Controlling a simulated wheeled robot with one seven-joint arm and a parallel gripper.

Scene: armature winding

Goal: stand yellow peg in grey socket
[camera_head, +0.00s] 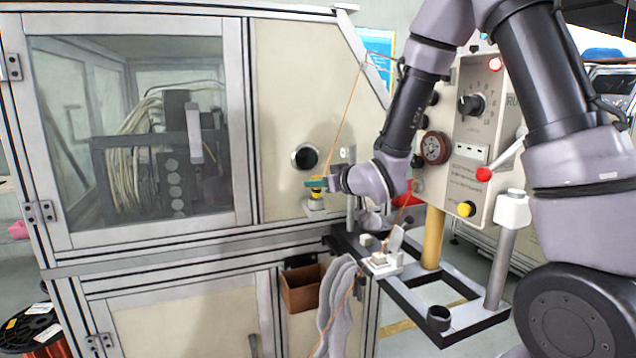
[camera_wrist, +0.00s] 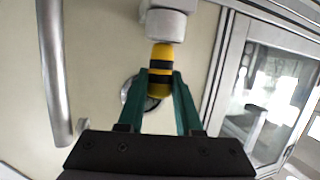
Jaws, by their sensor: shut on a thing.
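The yellow peg (camera_wrist: 162,58) has black bands and sits between the green fingers of my gripper (camera_wrist: 160,80), which is shut on it. In the wrist view its free end meets the mouth of the pale grey socket (camera_wrist: 166,24); I cannot tell how far it is inside. In the head view the peg (camera_head: 317,194) is upright below my gripper (camera_head: 316,183), directly above the small grey socket (camera_head: 315,206) in front of the machine cabinet. The fingers hide part of the peg.
The cabinet wall (camera_head: 285,110) with a round black-rimmed port (camera_head: 305,157) stands close behind. A metal post (camera_head: 351,205) rises just right of the socket. A control panel (camera_head: 475,130) stands further right. A brown box (camera_head: 303,288) and grey cloth (camera_head: 338,300) hang below.

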